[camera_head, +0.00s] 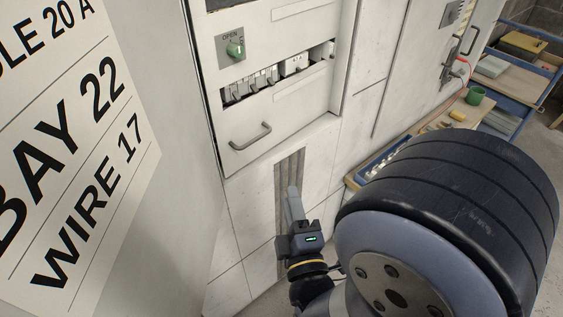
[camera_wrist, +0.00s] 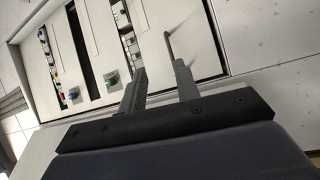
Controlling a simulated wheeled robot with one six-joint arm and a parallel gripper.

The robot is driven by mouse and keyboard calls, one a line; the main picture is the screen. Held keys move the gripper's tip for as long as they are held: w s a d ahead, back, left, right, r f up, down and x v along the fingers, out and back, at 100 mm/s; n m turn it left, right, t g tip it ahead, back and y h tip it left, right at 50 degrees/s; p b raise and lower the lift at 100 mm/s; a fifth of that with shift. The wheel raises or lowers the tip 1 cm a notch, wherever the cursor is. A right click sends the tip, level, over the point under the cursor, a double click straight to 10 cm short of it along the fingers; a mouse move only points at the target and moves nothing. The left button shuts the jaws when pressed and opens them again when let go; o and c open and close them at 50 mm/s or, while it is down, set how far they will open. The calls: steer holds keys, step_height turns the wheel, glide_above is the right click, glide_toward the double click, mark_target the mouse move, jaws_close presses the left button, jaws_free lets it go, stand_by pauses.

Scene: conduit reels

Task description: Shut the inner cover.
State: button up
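The inner cover (camera_head: 285,108) is a pale panel in the cabinet, with a bar handle (camera_head: 250,136) low on its left and a green knob (camera_head: 236,49) under an OPEN label. A row of breakers (camera_head: 262,80) shows through it. I cannot tell if the cover stands slightly ajar. My gripper (camera_head: 293,192) is below and right of the handle, in front of the lower cabinet front, apart from the cover. In the wrist view my gripper (camera_wrist: 160,77) has its two fingers apart with nothing between them. The handle (camera_wrist: 172,43) shows beyond the fingertips.
A sheet with BAY 22 and WIRE 17 (camera_head: 80,150) is on a pale surface at the left. A wooden bench (camera_head: 356,180) with trays and a green cup (camera_head: 475,95) is at the right. A blue shelf cart (camera_head: 548,75) stands behind.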

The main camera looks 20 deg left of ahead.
steer(key=shift+c, duration=0.3)
steer(key=shift+a+m, duration=0.15)
steer(key=shift+m, duration=0.25)
steer(key=c, duration=0.3)
steer(key=shift+w+a+r+m+y, duration=0.1)
steer(key=shift+a+r+m+y, duration=0.15)
steer(key=shift+m, duration=0.25)
steer(key=shift+c, duration=0.7)
steer(key=m, duration=0.1)
steer(key=a+m+g+y, duration=0.1)
steer(key=m, duration=0.1)
steer(key=shift+w+r+b, duration=0.1)
steer(key=shift+r+b, duration=0.1)
steer(key=shift+b, duration=0.15)
jaws_close()
steer(key=m+g+y+b, duration=0.35)
steer(key=m+g, duration=0.45)
steer(key=m, duration=1.5)
glide_toward(223, 138)
steer(key=shift+y, duration=0.3)
steer(key=x, duration=0.7)
steer(key=shift+w+d+f+p, duration=0.1)
steer(key=shift+f+p, duration=0.2)
steer(key=shift+p, duration=0.05)
